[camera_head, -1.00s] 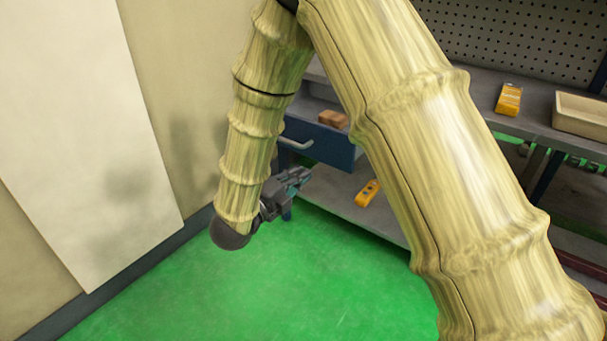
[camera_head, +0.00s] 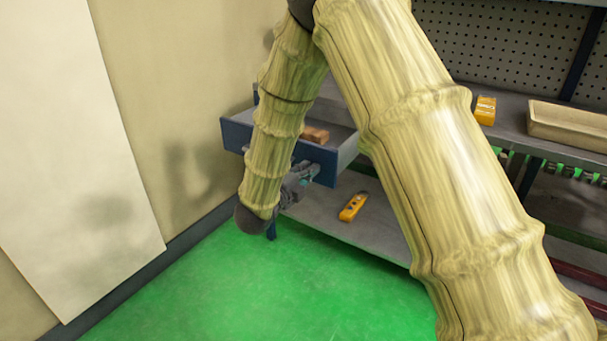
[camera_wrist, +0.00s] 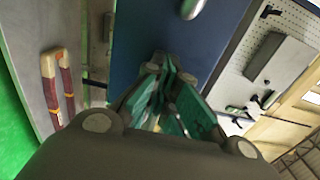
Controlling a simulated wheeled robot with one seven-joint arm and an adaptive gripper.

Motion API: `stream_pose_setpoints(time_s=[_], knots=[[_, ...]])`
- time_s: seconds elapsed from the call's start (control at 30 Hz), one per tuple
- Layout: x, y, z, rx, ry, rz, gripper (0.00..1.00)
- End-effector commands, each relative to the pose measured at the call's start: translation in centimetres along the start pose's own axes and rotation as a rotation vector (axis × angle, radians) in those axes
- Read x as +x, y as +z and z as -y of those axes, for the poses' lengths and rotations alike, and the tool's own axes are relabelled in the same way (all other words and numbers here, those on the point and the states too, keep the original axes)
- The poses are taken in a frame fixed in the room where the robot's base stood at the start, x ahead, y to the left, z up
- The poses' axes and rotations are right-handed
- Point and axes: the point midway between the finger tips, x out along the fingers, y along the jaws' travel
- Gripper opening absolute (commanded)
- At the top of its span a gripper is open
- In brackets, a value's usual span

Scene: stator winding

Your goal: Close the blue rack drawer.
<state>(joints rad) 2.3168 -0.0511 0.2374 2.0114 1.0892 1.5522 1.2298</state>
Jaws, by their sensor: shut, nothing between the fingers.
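The blue rack drawer (camera_head: 322,160) stands pulled out from the rack, with a brown block (camera_head: 315,135) inside it. My arm hides the middle of its front in the head view. In the wrist view the blue front (camera_wrist: 135,35) fills the middle, and part of its metal handle (camera_wrist: 192,8) shows at the top edge. My gripper (camera_head: 303,176) is close before the lower part of the drawer front. Its teal fingers (camera_wrist: 172,92) are shut and empty, pointing at the blue panel. I cannot tell whether they touch it.
A yellow tool (camera_head: 352,206) lies on the lower shelf (camera_head: 375,232). A yellow item (camera_head: 485,110) and a beige tray (camera_head: 565,124) are on the worktop at right. A wall (camera_head: 185,80) stands at left. The green floor (camera_head: 290,300) in front is clear.

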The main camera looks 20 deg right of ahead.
Motion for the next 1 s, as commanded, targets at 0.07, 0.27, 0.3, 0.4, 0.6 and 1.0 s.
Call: stream_pose_setpoints(time_s=[0.07,0.27,0.3,0.4,0.6,1.0], knots=[[0.0,0.0,0.0,0.0,0.0,0.0,0.0],[0.0,0.0,0.0,0.0,0.0,0.0,0.0],[0.0,0.0,0.0,0.0,0.0,0.0,0.0],[0.4,0.0,0.0,0.0,0.001,-0.001,0.0],[2.7,0.0,-0.1,0.001,0.002,-0.002,0.0],[13.0,-0.1,-0.1,0.003,0.001,-0.004,0.0]])
